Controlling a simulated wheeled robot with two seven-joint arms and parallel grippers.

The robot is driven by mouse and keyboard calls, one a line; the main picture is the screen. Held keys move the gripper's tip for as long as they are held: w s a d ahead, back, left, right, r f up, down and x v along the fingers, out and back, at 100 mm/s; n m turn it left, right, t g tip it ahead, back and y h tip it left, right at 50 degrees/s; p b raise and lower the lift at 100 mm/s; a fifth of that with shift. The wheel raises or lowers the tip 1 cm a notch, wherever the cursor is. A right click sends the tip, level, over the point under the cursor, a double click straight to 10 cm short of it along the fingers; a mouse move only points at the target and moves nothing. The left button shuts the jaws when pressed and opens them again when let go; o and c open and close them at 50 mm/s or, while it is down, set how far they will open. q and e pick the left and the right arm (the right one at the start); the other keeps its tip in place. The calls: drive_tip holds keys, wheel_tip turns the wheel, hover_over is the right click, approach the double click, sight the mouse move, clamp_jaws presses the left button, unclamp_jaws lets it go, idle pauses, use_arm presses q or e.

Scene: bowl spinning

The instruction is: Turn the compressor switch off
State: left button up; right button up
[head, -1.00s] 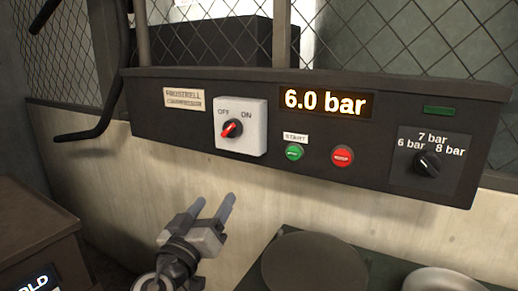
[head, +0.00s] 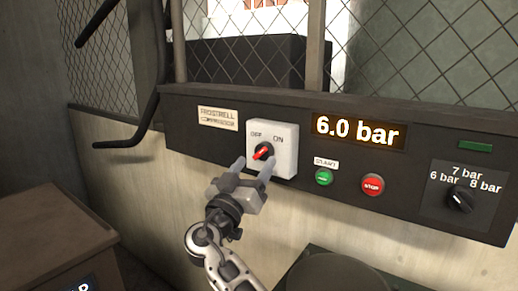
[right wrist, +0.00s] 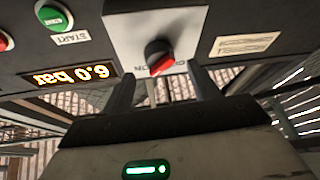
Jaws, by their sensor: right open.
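The compressor switch is a red and black rotary knob (head: 263,152) on a white square plate (head: 286,140) marked OFF and ON. In the head view the knob's red face slants between lower left and upper right. My right gripper (head: 253,168) is open, with its two fingertips just below and in front of the knob, one on each side. In the right wrist view the knob (right wrist: 159,57) lies beyond and between the open fingers (right wrist: 160,90); contact cannot be told. My left gripper is not in view.
The dark control panel (head: 225,142) also carries a 6.0 bar display (head: 358,132), a green start button (head: 324,177), a red stop button (head: 373,184) and a pressure selector (head: 460,199). A brown box (head: 50,235) stands at lower left. Wire mesh rises behind.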

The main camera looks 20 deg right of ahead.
sight(259, 156)
drive_tip(key=shift+p+x, duration=0.35)
drive_tip(key=shift+x, duration=1.45)
drive_tip(key=c, duration=0.9)
drive_tip(key=shift+c, duration=0.2)
